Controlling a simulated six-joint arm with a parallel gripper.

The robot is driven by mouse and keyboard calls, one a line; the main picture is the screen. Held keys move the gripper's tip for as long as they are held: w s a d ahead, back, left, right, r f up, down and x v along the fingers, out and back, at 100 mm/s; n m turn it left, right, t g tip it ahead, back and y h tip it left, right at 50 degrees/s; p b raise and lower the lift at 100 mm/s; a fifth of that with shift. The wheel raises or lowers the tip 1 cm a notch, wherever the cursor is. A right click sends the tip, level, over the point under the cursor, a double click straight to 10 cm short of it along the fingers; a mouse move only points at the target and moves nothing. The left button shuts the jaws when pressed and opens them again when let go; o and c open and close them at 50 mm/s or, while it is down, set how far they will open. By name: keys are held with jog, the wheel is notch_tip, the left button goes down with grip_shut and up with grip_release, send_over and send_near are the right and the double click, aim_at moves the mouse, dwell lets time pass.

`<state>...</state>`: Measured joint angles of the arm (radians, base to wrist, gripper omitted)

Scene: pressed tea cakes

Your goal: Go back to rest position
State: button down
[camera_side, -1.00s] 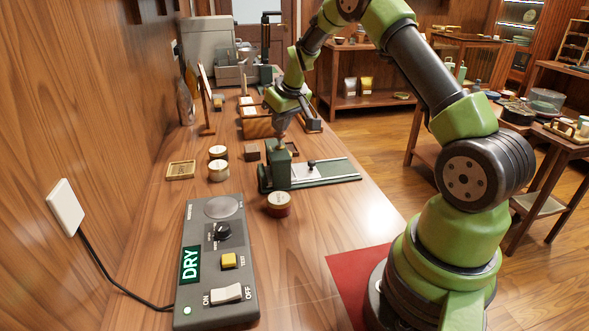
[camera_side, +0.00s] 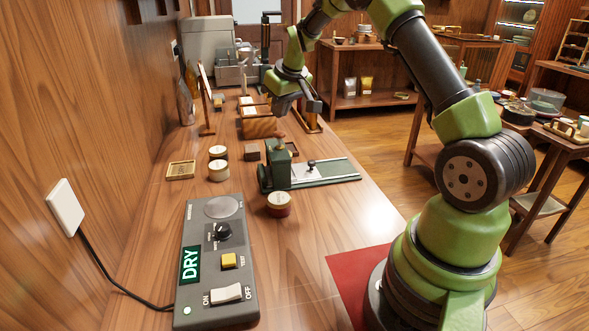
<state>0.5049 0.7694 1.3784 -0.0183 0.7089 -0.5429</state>
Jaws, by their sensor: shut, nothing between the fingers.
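My gripper (camera_side: 281,110) hangs above the wooden bench, pointing down, shut and empty. It is at the far middle of the bench, just over a wooden box (camera_side: 262,128) and apart from the green device below. My arm reaches in from the right. A green press-like device (camera_side: 279,168) with a flat sliding bed (camera_side: 335,171) stands mid-bench, nearer the camera than my gripper. Whether the gripper touches the box cannot be told from this angle.
Round tins (camera_side: 218,171) and a red-sided tin (camera_side: 279,203) stand near the device. A small wooden tray (camera_side: 181,170) lies left. A grey control box (camera_side: 217,265) reading DRY sits in front. A red mat (camera_side: 352,283) lies by my base. The bench's front middle is clear.

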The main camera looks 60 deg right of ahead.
jog(key=s+a+r+t+y, duration=0.1)
jog(key=s+a+r, duration=0.3)
jog(key=a+r, duration=0.3)
jog(key=s+a+r+t, duration=0.1)
jog(key=s+a+r, duration=0.4)
jog(key=a+r, duration=0.2)
jog(key=s+a+y, duration=0.1)
jog(key=s+a, duration=0.3)
jog(key=s, duration=0.4)
jog(key=s+a+m+y, duration=0.1)
jog(key=s+a, duration=0.3)
jog(key=s, duration=0.4)
jog(key=shift+a+f+t, duration=0.2)
jog(key=shift+a+t, duration=0.2)
